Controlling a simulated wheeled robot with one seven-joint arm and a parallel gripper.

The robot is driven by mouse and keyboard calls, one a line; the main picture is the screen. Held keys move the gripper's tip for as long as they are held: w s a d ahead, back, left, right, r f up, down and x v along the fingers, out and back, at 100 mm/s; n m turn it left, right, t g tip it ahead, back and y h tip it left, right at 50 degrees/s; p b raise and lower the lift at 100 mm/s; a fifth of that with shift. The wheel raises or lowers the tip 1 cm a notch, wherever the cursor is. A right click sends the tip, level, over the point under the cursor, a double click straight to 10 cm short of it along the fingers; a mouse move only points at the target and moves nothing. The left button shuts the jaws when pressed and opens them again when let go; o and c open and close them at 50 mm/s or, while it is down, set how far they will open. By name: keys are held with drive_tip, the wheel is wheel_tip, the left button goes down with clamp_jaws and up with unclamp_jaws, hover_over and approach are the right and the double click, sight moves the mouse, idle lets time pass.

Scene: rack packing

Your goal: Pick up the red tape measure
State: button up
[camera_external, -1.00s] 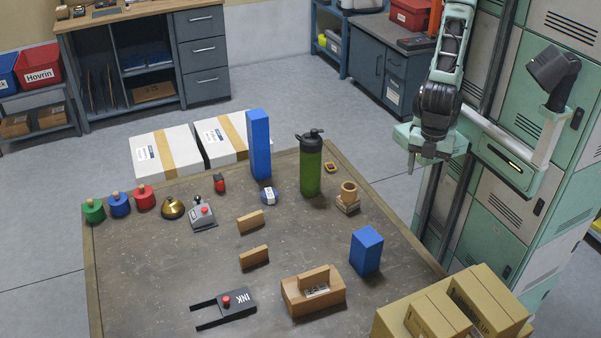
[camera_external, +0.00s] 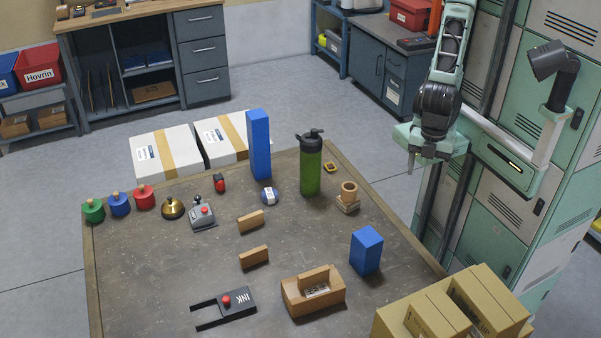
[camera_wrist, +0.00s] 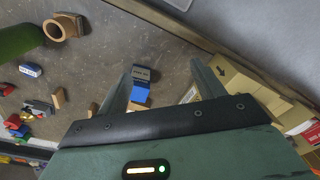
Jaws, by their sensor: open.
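A small red and black object (camera_external: 219,183), which looks like the red tape measure, stands near the far edge of the table (camera_external: 130,290), left of the tall blue block. It is too small to read in detail. My gripper (camera_external: 424,157) is at the right, raised beyond the table's right edge and far from it, pointing down. In the wrist view my gripper (camera_wrist: 160,70) shows two spread fingers with nothing held between them. I cannot pick out the red tape measure surely in the wrist view.
A tall blue block (camera_external: 259,145) and a green bottle (camera_external: 311,170) stand between my gripper and the red object. A grey device with a red button (camera_external: 202,214) is close by. Cardboard boxes (camera_external: 450,305) stand front right.

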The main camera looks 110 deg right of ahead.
drive_tip(key=c, duration=0.3)
